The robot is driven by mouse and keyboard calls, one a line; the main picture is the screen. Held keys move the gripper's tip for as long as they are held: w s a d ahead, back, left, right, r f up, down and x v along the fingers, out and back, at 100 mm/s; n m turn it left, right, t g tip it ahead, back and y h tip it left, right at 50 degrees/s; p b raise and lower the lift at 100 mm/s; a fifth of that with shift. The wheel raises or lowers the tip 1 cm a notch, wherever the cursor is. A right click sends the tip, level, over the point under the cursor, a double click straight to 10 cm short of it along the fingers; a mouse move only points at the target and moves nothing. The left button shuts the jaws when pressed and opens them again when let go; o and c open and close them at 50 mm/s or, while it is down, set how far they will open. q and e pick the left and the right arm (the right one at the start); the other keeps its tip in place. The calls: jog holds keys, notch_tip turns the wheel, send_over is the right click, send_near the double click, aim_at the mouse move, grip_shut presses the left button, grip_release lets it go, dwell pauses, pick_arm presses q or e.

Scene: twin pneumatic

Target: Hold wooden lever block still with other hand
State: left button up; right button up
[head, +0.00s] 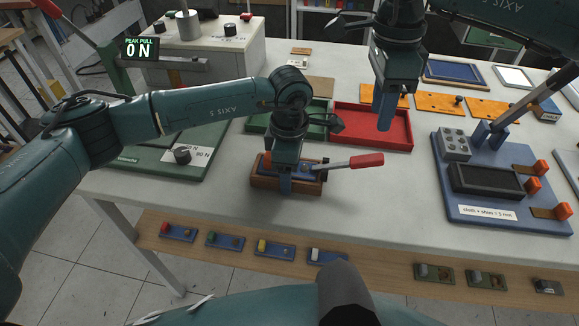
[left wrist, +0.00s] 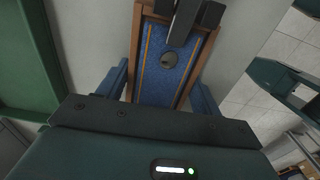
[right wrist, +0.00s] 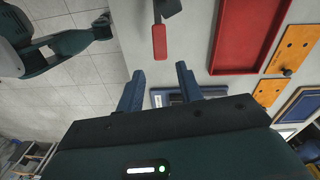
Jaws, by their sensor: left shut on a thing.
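The wooden lever block (head: 262,184) sits on the white table near its front edge, with a blue top and a metal lever ending in a red handle (head: 366,160) that points right. My left gripper (head: 287,182) is down over the block, shut on it. In the left wrist view the block (left wrist: 169,65) lies between the two blue fingers. My right gripper (head: 385,108) hangs above the table, beyond and right of the handle. In the right wrist view its fingers (right wrist: 160,88) are apart with nothing between them, and the red handle (right wrist: 159,42) lies ahead of them.
A red tray (head: 400,143) and a green tray (head: 256,124) lie behind the block. A blue fixture (head: 455,205) with orange clamps stands at right. A pull gauge with a "0 N" display (head: 139,50) is at left.

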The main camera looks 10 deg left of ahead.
jog(key=shift+m, duration=0.3)
jog(key=c, duration=0.6)
jog(key=m, duration=0.2)
jog(key=shift+s+a+r+m, duration=0.1)
jog(key=shift+s+a+m, duration=0.05)
jog(key=shift+m, duration=0.15)
grip_shut()
notch_tip(320, 180, up, 3)
jog(key=m+y, duration=0.3)
jog(key=m, duration=1.7)
jog(key=m+y, duration=0.2)
jog(key=m, duration=1.2)
send_over(365, 158)
jog(key=shift+t, duration=0.3)
notch_tip(365, 158, down, 8)
jog(key=shift+r, duration=0.1)
jog(key=shift+d+f, duration=0.3)
jog(key=shift+f, duration=0.25)
jog(key=shift+d+f, duration=0.25)
jog(key=shift+f, duration=0.3)
jog(key=shift+d+f, duration=0.25)
jog(key=shift+f, duration=0.35)
